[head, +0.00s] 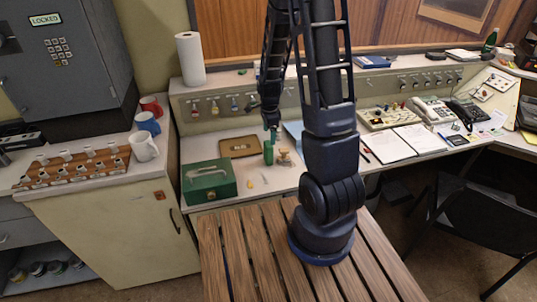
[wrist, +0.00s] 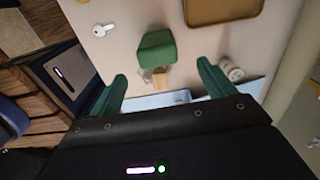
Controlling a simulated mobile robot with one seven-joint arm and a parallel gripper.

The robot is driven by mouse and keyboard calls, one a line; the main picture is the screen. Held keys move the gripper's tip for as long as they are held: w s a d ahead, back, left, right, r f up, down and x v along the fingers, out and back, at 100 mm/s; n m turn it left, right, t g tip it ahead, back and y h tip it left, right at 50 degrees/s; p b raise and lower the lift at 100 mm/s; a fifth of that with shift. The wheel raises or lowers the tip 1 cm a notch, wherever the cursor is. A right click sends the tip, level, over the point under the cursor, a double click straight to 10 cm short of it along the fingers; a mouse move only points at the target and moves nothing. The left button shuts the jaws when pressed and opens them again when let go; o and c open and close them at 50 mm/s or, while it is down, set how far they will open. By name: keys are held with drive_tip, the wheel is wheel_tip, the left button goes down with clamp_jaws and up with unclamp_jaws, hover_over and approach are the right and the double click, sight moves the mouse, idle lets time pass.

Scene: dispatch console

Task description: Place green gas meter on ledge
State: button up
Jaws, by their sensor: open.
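The green gas meter (head: 268,153) stands on the desk below the back panel, just right of a brown tray. It also shows in the wrist view (wrist: 157,47) as a green block ahead of my fingers. My gripper (head: 272,131) is above the meter in the head view. In the wrist view my gripper (wrist: 162,72) has its two green fingers spread apart with nothing held between them. The ledge (head: 228,82) is the raised shelf along the top of the back panel, with a paper towel roll at its left.
The brown tray (head: 240,147), green cash box (head: 208,181) and a small wooden-handled item (head: 285,158) are around the meter.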

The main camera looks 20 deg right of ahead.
sight(269, 143)
drive_tip(key=shift+f, duration=3)
drive_tip(key=shift+s+a+f, duration=0.1)
drive_tip(key=shift+a+f, duration=0.05)
drive_tip(key=shift+f, duration=1.2)
drive_tip(key=shift+s+a+f, duration=0.1)
drive_tip(key=shift+f, duration=1.2)
drive_tip(key=shift+w, duration=0.1)
drive_tip(key=shift+c, duration=0.2)
drive_tip(key=c, duration=1.3)
drive_tip(key=shift+o, duration=0.2)
drive_tip(key=shift+r, duration=0.15)
